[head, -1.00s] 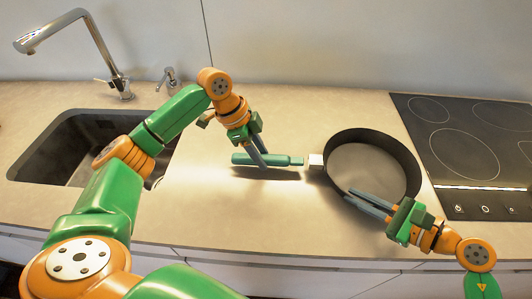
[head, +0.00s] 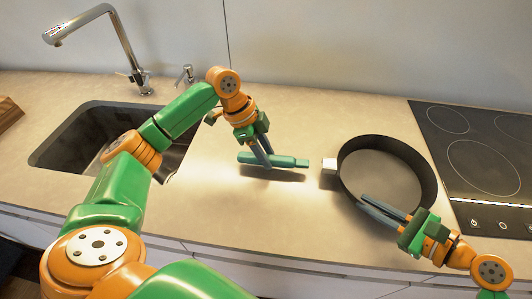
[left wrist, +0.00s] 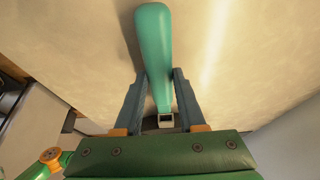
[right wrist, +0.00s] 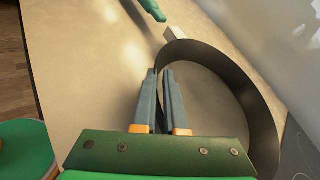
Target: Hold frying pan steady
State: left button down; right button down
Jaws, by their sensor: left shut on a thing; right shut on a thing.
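The black frying pan (head: 385,180) sits on the counter without a handle joined to it; a small pale stub (head: 329,167) juts from its left side. My right gripper (head: 364,203) is shut on the pan's near rim, also seen in the right wrist view (right wrist: 161,75). The teal handle (head: 273,160) is a separate piece left of the pan, a small gap from the stub. My left gripper (head: 266,163) is shut on the handle, which lies between its fingers in the left wrist view (left wrist: 155,50). The handle points roughly at the stub.
A dark cooktop (head: 475,165) lies to the right of the pan. A sink (head: 90,130) with a chrome faucet (head: 120,45) is at the left. The wall (head: 330,50) runs behind the counter. The counter (head: 310,115) behind the handle and pan is clear.

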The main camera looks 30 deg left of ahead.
pick_arm(q)
jog(key=shift+f, duration=0.85)
pick_arm(e)
jog(key=shift+s+f, duration=0.1)
jog(key=shift+f, duration=0.15)
pick_arm(q)
jog(key=shift+c, duration=2.1)
grip_release()
jog(key=v, duration=1.2)
pick_arm(e)
jog(key=c, duration=1.1)
grip_release()
jog(key=shift+r, duration=0.1)
jog(key=shift+o, duration=1)
